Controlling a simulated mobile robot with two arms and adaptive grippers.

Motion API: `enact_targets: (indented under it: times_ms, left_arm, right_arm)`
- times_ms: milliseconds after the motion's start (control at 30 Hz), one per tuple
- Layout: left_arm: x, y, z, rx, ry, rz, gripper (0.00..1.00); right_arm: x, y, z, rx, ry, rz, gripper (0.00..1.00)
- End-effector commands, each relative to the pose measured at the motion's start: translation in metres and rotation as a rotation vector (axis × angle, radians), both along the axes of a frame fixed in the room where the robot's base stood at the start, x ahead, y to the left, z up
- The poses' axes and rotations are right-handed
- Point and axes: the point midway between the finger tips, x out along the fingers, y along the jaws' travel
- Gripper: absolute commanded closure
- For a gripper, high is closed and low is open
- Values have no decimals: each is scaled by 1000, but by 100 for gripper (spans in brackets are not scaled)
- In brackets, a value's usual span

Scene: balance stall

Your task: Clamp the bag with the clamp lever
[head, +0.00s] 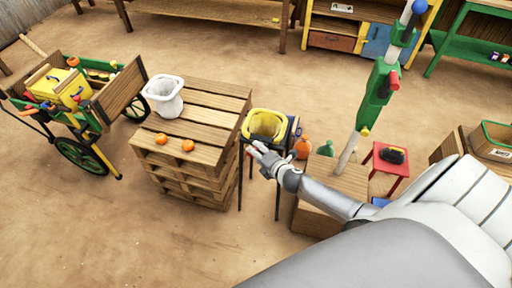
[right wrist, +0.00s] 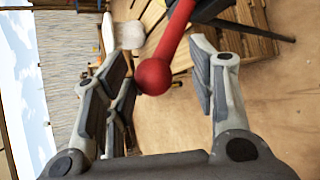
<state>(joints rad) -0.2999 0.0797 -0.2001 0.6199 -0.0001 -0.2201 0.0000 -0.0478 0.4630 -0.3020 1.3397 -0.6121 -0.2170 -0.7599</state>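A yellow bag (head: 268,123) sits open in a dark stand with thin legs, beside the pallet stack. The clamp lever (right wrist: 154,76), a red rod with a ball end, shows in the right wrist view. My right gripper (head: 260,154) is at the near side of the stand, just below the bag in the head view. In the right wrist view its fingers (right wrist: 165,80) are spread apart, with the red ball between them in the picture and gaps at both sides. The lever is hard to make out in the head view. My left gripper is not in view.
A green scale post (head: 376,95) rises from a wooden box (head: 335,180) at the right. A red stool (head: 390,168) and a cart (head: 85,110) stand farther out.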

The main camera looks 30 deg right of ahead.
Motion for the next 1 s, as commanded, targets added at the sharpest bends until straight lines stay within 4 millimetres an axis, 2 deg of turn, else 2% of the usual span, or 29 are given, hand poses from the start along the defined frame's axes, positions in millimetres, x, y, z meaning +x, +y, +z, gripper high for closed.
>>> enact_targets:
  times_ms: [1000]
  left_arm:
    - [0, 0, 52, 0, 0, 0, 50]
  right_arm:
    - [-48, -13, 52, 1, -1, 1, 49]
